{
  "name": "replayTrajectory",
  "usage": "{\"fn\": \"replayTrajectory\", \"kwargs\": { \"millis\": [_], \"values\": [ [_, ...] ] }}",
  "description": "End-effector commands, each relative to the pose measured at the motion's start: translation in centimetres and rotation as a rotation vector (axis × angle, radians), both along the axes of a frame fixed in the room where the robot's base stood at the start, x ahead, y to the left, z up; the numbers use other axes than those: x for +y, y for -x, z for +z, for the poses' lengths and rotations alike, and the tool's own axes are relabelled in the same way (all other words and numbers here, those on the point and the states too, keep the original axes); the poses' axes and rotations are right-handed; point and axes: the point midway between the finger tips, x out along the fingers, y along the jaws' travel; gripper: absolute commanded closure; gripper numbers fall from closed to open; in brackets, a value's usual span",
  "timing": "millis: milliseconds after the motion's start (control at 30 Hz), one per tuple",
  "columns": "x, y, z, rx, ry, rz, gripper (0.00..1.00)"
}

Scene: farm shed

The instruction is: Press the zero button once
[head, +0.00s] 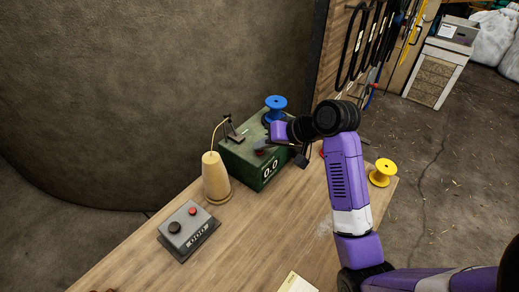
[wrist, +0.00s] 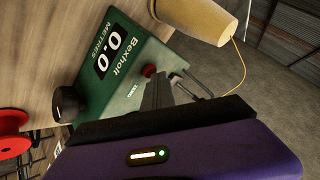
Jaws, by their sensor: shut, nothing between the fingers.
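The green counter box (head: 240,163) stands on the bench and its display reads 0.0. In the wrist view the green box (wrist: 100,105) carries the words Bexholt and METRES beside the display (wrist: 113,48). A red button (wrist: 149,71) sits on its top face, with a small label beside it that is hard to read. My gripper (wrist: 156,82) is shut and empty, its fingertips close to the red button. I cannot tell whether they touch it.
A cream thread cone (head: 215,178) stands left of the box, its thread running to a wire guide (head: 231,130). A grey box (head: 188,231) with a black and a red button is at front left. A blue spool (head: 275,108) is behind; a yellow spool (head: 382,172) is at right.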

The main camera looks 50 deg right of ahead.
Motion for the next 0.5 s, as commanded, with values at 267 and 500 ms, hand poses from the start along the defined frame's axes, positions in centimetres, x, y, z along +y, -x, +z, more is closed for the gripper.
{"fn": "replayTrajectory", "kwargs": {
  "millis": [267,500],
  "values": [
    [0.0,0.0,1.0,0.002,-0.001,0.000,1.00],
    [0.0,0.0,1.8,0.002,-0.001,0.000,1.00]
  ]
}}
